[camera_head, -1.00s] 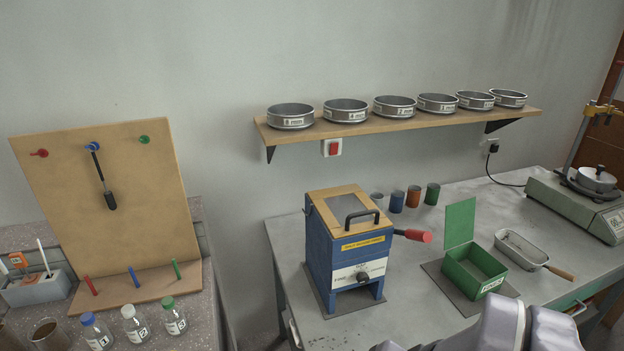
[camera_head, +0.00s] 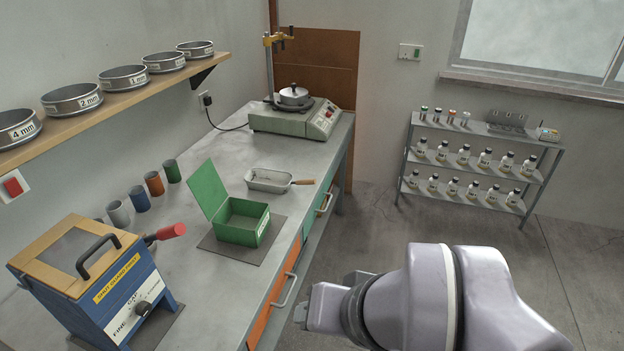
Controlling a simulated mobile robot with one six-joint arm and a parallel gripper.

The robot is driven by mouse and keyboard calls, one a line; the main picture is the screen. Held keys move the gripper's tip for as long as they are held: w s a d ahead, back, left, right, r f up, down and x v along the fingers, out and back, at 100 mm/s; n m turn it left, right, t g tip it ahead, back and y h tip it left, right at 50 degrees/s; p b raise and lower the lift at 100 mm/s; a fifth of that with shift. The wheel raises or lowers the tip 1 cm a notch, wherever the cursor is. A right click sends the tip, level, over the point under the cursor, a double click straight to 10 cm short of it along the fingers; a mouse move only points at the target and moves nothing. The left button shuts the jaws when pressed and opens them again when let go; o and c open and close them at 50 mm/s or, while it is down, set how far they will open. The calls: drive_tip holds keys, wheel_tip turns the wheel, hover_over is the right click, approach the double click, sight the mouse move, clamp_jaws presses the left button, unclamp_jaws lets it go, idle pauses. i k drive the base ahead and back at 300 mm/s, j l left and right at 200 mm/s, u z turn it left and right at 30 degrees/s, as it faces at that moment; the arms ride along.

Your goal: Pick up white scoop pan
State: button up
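The white scoop pan (camera_head: 270,181) is a small pale, rounded rectangular pan with a wooden handle (camera_head: 303,182) pointing right. It lies on the grey bench top near the front edge, behind the open green box. My arm fills the lower right of the head view, over the floor in front of the bench. The arm is well apart from the pan.
The green box (camera_head: 240,236) with raised lid stands on a dark mat. A blue machine (camera_head: 128,304) with a red-ended lever is at lower left. A scale-like device (camera_head: 300,122) carries a lidded pot. Several cups line the wall. A bottle rack (camera_head: 468,172) stands right.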

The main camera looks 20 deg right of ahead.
sight(263, 179)
drive_tip(key=u, duration=1.4)
drive_tip(key=z, duration=1.4)
drive_tip(key=i+l+u, duration=1.1)
